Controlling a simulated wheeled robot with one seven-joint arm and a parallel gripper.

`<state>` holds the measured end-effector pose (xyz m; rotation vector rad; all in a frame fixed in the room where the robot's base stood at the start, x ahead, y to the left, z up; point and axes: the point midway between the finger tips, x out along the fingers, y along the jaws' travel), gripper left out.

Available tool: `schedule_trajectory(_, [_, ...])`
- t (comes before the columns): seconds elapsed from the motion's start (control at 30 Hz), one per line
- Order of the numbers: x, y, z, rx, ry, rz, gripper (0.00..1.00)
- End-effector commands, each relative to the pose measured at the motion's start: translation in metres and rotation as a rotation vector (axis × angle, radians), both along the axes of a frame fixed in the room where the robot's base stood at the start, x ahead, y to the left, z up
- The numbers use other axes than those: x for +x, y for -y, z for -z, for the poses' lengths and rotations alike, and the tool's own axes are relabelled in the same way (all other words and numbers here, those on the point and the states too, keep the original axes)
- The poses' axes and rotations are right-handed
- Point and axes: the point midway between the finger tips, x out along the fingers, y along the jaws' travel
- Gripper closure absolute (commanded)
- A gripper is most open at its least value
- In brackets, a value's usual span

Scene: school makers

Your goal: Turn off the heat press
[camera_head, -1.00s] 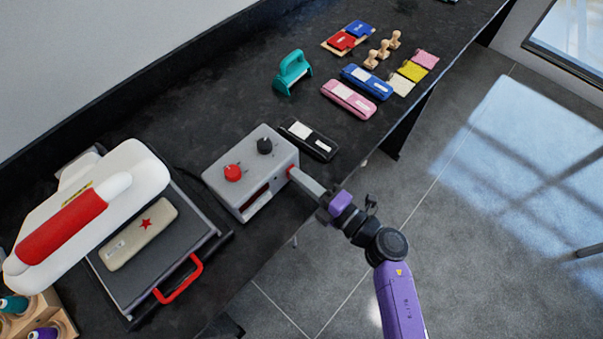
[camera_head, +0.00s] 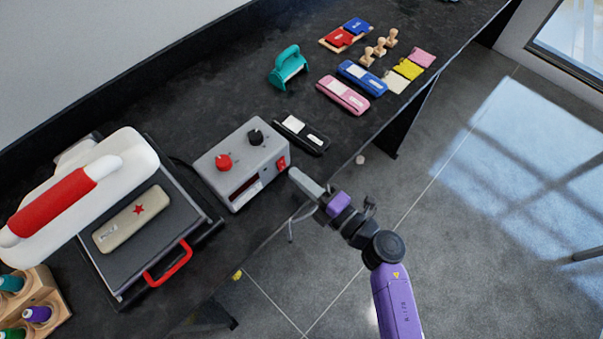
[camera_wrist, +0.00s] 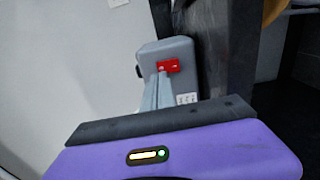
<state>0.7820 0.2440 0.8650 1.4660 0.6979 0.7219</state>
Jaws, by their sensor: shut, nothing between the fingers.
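The heat press (camera_head: 90,190) stands at the left of the bench, with a white upper arm, a red grip and a dark lower plate. Its grey control box (camera_head: 240,160) carries a red knob (camera_head: 224,162) and a black knob (camera_head: 255,137) on top. A red switch (camera_head: 282,163) is on the box's right end face; it also shows in the wrist view (camera_wrist: 174,65). My gripper (camera_head: 293,173) is shut and empty, its tips just off that face beside the switch. In the wrist view the fingers overlap the switch's lower left edge. I cannot tell the switch's position.
A beige case with a red star (camera_head: 132,217) lies on the lower plate. A black case (camera_head: 302,135) lies behind the box. A teal press (camera_head: 288,67), pink case (camera_head: 343,95) and blue case (camera_head: 362,77) stand farther back. Spools (camera_head: 36,314) are at lower left. Open floor lies right.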

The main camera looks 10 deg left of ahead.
Motion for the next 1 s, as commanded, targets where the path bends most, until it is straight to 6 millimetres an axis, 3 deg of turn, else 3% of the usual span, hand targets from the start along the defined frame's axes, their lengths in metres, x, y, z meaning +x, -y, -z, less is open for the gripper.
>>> schedule_trajectory(0.63, [-0.053, 0.069, -0.002, -0.003, -0.005, 0.006, 1.00])
schedule_trajectory(1.0, [-0.062, 0.082, -0.004, -0.002, -0.004, 0.004, 1.00])
